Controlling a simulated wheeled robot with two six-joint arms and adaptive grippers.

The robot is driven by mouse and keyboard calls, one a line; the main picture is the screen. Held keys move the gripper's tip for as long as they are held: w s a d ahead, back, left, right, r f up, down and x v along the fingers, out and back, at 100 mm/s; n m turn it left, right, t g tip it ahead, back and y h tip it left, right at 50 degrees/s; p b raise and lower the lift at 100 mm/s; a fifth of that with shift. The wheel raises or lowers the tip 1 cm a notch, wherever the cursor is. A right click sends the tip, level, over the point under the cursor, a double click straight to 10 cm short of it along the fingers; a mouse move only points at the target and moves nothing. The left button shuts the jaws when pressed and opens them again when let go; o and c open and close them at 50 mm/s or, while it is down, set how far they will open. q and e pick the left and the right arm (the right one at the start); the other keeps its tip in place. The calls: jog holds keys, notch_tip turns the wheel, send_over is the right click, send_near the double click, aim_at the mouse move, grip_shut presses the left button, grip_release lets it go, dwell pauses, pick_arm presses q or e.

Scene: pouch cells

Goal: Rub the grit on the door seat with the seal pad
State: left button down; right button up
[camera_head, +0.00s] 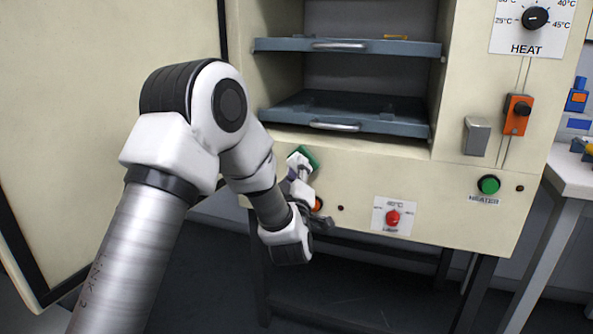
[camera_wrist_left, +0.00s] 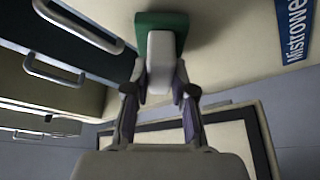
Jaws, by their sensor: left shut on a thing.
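My left gripper (camera_head: 292,188) is at the front of the cream cabinet (camera_head: 470,215), just below the lower shelf opening. It is shut on the seal pad (camera_head: 307,157), a green pad with a white grip. In the left wrist view the two fingers hold the white grip (camera_wrist_left: 159,78), and the green pad (camera_wrist_left: 161,30) is at or very near the cabinet's cream surface. I cannot tell whether it touches. The door (camera_head: 100,80) stands open at the left. I cannot make out any grit; the pad and my arm hide part of the door seat.
Two grey trays with handles, the upper (camera_head: 345,46) and the lower (camera_head: 345,116), sit in the cabinet above the gripper. A bench (camera_head: 572,175) stands beyond.

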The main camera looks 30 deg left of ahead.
aim_at(315, 170)
pick_arm(q)
jog(key=shift+w+a, duration=0.1)
jog(key=shift+w, duration=0.2)
jog(key=shift+w+d, duration=0.2)
jog(key=shift+d, duration=0.8)
jog(key=shift+w+d, duration=0.2)
jog(key=shift+d, duration=0.8)
jog(key=shift+s+a+r, duration=0.1)
jog(key=shift+s+a, duration=0.05)
jog(key=shift+a, duration=0.9)
jog(key=shift+s+a, duration=0.15)
jog(key=shift+a, duration=0.85)
jog(key=shift+s+b, duration=0.1)
jog(key=shift+b, duration=0.2)
jog(key=shift+s+d, duration=0.1)
jog(key=shift+s, duration=0.15)
jog(key=shift+s+d+b, duration=0.15)
jog(key=shift+s+d, duration=0.05)
jog(key=shift+s, duration=0.65)
jog(key=shift+s+d+b, duration=0.2)
jog(key=shift+s+d, duration=0.05)
jog(key=shift+s, duration=0.6)
jog(key=shift+s+d+b, duration=0.15)
jog(key=shift+s+d, duration=0.05)
jog(key=shift+s, duration=0.65)
